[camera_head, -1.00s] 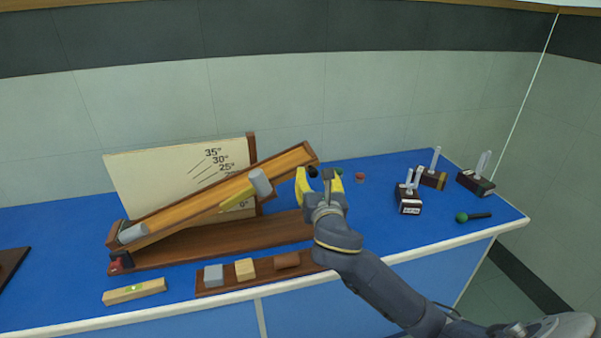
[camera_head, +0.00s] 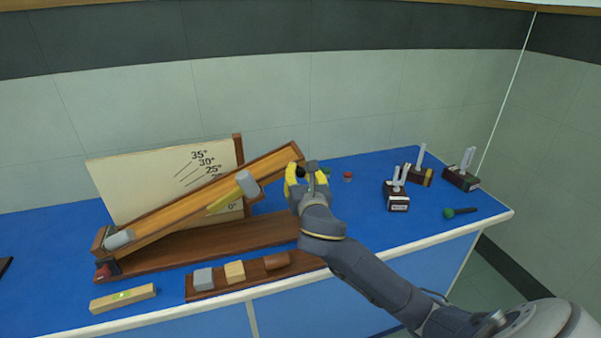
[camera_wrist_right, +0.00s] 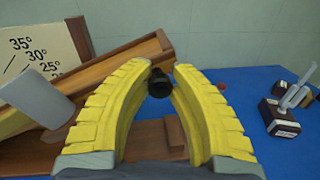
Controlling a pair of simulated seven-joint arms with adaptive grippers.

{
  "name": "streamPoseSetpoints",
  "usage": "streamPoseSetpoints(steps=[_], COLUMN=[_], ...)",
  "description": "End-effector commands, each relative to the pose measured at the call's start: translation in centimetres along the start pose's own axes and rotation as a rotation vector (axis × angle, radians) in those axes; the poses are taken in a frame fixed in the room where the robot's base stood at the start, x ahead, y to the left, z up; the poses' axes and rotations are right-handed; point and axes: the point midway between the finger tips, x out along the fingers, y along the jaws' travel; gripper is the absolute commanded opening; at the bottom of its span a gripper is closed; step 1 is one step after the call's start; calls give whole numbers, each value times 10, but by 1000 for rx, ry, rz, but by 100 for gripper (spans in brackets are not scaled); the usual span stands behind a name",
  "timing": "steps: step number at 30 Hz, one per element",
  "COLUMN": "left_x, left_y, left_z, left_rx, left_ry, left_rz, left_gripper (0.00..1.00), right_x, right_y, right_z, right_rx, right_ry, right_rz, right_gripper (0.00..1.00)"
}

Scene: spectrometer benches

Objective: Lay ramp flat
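The wooden ramp (camera_head: 175,212) is tilted, its low end at the left and its raised end at the right, in front of an angle board (camera_head: 155,178). A grey block (camera_head: 247,183) is partway up it and a grey cylinder-like piece (camera_head: 119,239) at its low end. My right gripper (camera_head: 306,168) is at the raised end, with yellow fingers apart. In the right wrist view, a black knob (camera_wrist_right: 159,83) sits between the fingertips, with gaps visible beside it. The ramp's raised end (camera_wrist_right: 150,52) shows behind the left finger. My left gripper is not in view.
A wooden base (camera_head: 215,238) lies under the ramp. In front are a tray of blocks (camera_head: 253,279) and a spirit level (camera_head: 123,297). Dark-based stands (camera_head: 397,197) and a green-headed tool (camera_head: 460,212) are at the right.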

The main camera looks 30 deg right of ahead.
Motion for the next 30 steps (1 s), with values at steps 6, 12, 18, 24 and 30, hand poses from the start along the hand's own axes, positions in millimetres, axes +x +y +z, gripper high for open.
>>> streamPoseSetpoints(steps=[6,12,18,24,30], left_x=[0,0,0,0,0], left_y=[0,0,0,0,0], left_z=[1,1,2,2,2], left_rx=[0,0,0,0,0], left_ry=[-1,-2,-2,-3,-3], left_rz=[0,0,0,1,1], left_gripper=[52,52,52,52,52], right_x=[0,0,1,3,4], right_y=[0,0,-4,-21,-38], right_z=[0,0,-9,-50,-98], right_rx=[0,0,13,83,170], right_ry=[0,-1,5,16,27], right_rz=[0,0,-3,-8,-9], right_gripper=[0,0,0,0,0])
